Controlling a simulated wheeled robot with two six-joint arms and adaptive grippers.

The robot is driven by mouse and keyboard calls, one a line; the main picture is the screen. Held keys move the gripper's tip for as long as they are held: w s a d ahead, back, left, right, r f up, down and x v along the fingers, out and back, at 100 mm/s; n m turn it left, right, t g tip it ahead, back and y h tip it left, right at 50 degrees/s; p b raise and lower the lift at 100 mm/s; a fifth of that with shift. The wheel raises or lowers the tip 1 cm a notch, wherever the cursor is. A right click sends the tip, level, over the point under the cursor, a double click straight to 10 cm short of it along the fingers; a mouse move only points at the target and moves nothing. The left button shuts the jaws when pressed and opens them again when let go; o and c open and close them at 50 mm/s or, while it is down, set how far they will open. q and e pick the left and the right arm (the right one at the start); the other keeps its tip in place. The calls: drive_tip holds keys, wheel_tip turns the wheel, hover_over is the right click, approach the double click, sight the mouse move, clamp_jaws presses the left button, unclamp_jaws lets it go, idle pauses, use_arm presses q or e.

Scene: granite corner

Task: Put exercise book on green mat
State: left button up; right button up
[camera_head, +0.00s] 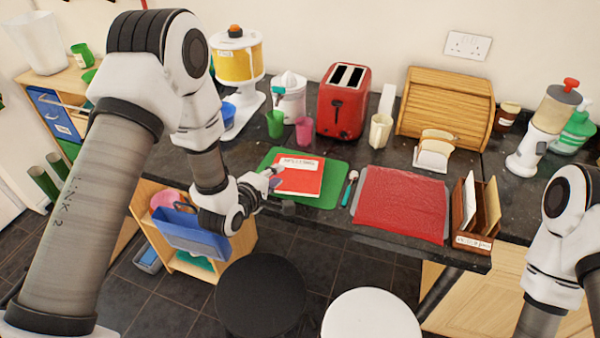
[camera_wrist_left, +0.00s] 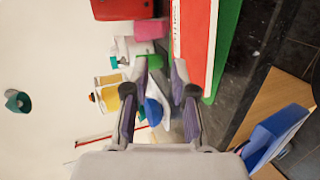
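The exercise book (camera_head: 300,179) is red with a white label strip. It appears to lie flat on the green mat (camera_head: 333,185), with green showing around it. My left gripper (camera_head: 272,178) is at the book's left edge. In the left wrist view, the gripper's fingers (camera_wrist_left: 160,72) are apart with nothing visible between them. There the book (camera_wrist_left: 196,38) lies just beyond the right finger, with the mat (camera_wrist_left: 226,40) behind it. Whether that finger touches the book I cannot tell. My right arm shows at the right edge; its gripper is out of view.
A green cup (camera_head: 275,124) and a pink cup (camera_head: 304,130) stand behind the mat. A teal-handled utensil (camera_head: 349,187) and a red cloth (camera_head: 402,204) lie to its right. A red toaster (camera_head: 343,102) stands behind. Two stools (camera_head: 260,296) are in front.

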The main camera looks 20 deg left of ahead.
use_arm(q)
wheel_tip(320, 180, up, 6)
drive_tip(key=s+p, duration=0.2)
drive_tip(key=p, duration=0.1)
use_arm(e)
wheel_tip(320, 180, up, 4)
use_arm(q)
drive_tip(key=s+f+m+g+b, duration=0.1)
drive_tip(key=s+f+g+b, duration=0.2)
drive_tip(key=f, duration=0.5)
drive_tip(key=s+f+g+b, duration=0.1)
drive_tip(key=s+f+b, duration=0.1)
drive_tip(key=s+f, duration=0.5)
drive_tip(key=s+f+m+g+b, duration=0.1)
drive_tip(key=s+f+g+b, duration=0.15)
drive_tip(key=f, duration=0.65)
drive_tip(key=s+f+m+g+y, duration=0.1)
drive_tip(key=s+f+m+g, duration=0.2)
drive_tip(key=s+m, duration=0.4)
drive_tip(key=s+a+f+m+g+y+b, duration=0.1)
drive_tip(key=s+f+m+g, duration=0.3)
drive_tip(key=s+m, duration=0.3)
drive_tip(key=s, duration=0.5)
drive_tip(key=shift+s+a+f, duration=0.2)
drive_tip(key=shift+s+f, duration=0.2)
use_arm(e)
wheel_tip(320, 180, down, 9)
drive_tip(key=shift+r, duration=0.15)
